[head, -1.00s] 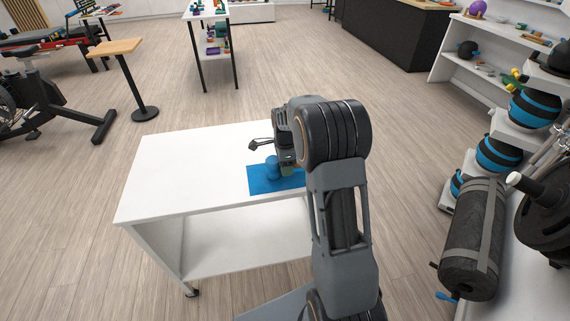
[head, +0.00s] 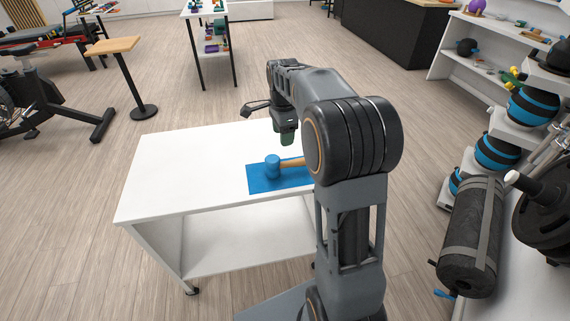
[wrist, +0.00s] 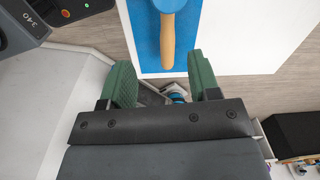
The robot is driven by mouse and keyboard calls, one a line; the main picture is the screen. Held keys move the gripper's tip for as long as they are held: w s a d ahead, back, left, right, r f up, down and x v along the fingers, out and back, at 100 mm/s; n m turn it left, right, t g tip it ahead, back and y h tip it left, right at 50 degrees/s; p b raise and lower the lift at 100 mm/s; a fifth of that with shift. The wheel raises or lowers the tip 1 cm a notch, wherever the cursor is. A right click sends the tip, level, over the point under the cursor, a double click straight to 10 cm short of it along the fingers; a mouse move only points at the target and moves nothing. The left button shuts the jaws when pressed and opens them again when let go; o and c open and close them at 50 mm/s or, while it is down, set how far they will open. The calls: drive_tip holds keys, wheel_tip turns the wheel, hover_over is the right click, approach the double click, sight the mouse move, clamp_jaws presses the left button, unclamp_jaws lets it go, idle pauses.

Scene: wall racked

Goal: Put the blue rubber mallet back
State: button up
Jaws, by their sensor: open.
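The blue rubber mallet (head: 272,167) lies on a blue mat (head: 262,187) on the white table. Its blue head is to the left and its wooden handle points right, partly hidden by my arm. In the wrist view, the mallet's handle (wrist: 167,42) points down toward the space between my green fingers, and the head is cut off by the top edge. My gripper (head: 286,138) is open and empty, above and behind the mat in the head view. The wrist view shows the open gripper (wrist: 162,82) with both fingers apart from the handle.
The white table (head: 180,180) has clear room left of the mat and an open lower shelf. On the right stand racks with balls (head: 497,150), a dark rolled cylinder (head: 470,235) and weight plates. A wooden-topped stand (head: 115,47) is at the back left.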

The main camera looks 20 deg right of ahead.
drive_tip(key=s+a+f+n+t, duration=0.1)
drive_tip(key=s+a+n, duration=0.3)
drive_tip(key=s+n, duration=0.55)
drive_tip(key=s+a+f+n+t, duration=0.15)
drive_tip(key=s+a+n, duration=0.25)
drive_tip(key=s+n, duration=0.6)
drive_tip(key=p+v, duration=0.5)
drive_tip(key=v, duration=0.1)
drive_tip(key=shift+a+m+t, duration=0.3)
drive_tip(key=shift+m+t, duration=0.05)
drive_tip(key=shift+t, duration=0.1)
drive_tip(key=shift+s+r, duration=0.15)
